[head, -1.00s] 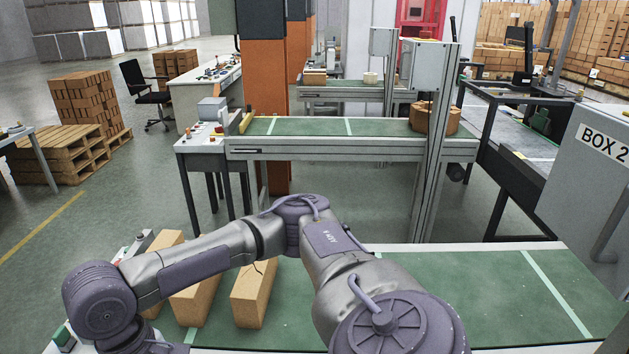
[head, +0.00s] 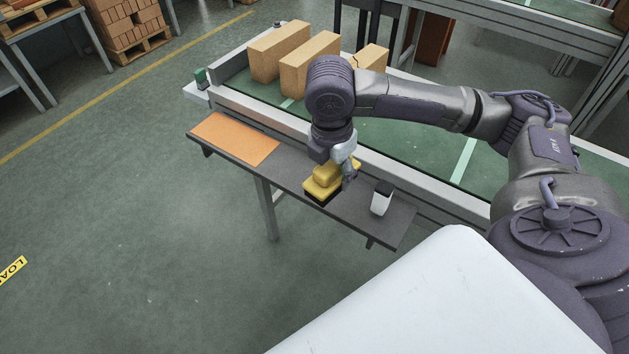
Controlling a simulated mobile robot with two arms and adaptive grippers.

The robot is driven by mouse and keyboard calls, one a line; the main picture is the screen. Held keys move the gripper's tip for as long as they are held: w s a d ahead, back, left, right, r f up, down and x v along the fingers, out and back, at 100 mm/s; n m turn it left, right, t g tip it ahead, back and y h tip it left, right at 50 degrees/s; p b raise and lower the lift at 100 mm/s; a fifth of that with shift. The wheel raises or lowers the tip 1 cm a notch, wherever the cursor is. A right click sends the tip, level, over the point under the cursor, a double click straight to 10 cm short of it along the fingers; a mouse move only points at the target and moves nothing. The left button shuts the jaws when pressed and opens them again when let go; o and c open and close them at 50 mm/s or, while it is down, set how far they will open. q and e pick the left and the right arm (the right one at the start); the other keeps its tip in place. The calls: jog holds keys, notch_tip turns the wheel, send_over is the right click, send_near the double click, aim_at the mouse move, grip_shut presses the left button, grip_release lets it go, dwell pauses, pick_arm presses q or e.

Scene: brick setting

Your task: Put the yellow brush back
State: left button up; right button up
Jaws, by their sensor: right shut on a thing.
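My right gripper (head: 345,168) is shut on the yellow brush (head: 322,183), close to the dark grey side shelf (head: 352,206). The brush has a yellow body with a dark underside. Whether it touches the shelf or hangs just above it I cannot tell. The gripper and arm hide part of the brush. My left gripper is not in view.
An orange mat (head: 236,139) lies on the shelf's left part. A small white and black object (head: 382,199) stands on the shelf right of the brush. Behind runs a green conveyor (head: 415,152) with tan bricks (head: 279,50), one of them cracked.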

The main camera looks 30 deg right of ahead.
jog(key=shift+d+f+n, duration=0.25)
jog(key=shift+d+n, duration=0.1)
jog(key=shift+n, duration=0.25)
jog(key=shift+d+f, duration=0.1)
jog(key=shift+d, duration=0.05)
jog(key=shift+n, duration=0.3)
jog(key=w+f, duration=0.2)
jog(key=w, duration=0.1)
jog(key=w+d+f, duration=0.1)
jog(key=w+f, duration=0.1)
jog(key=w, duration=0.2)
jog(key=w+d+f, duration=0.1)
jog(key=w+f, duration=0.1)
jog(key=w, duration=0.2)
jog(key=shift+d+f, duration=0.15)
jog(key=shift+f, duration=0.2)
jog(key=shift+w+f, duration=0.15)
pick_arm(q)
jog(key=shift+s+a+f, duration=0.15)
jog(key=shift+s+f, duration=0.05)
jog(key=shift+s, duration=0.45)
pick_arm(e)
jog(key=shift+f, duration=1.95)
jog(key=shift+f, duration=0.1)
jog(key=o, duration=1.1)
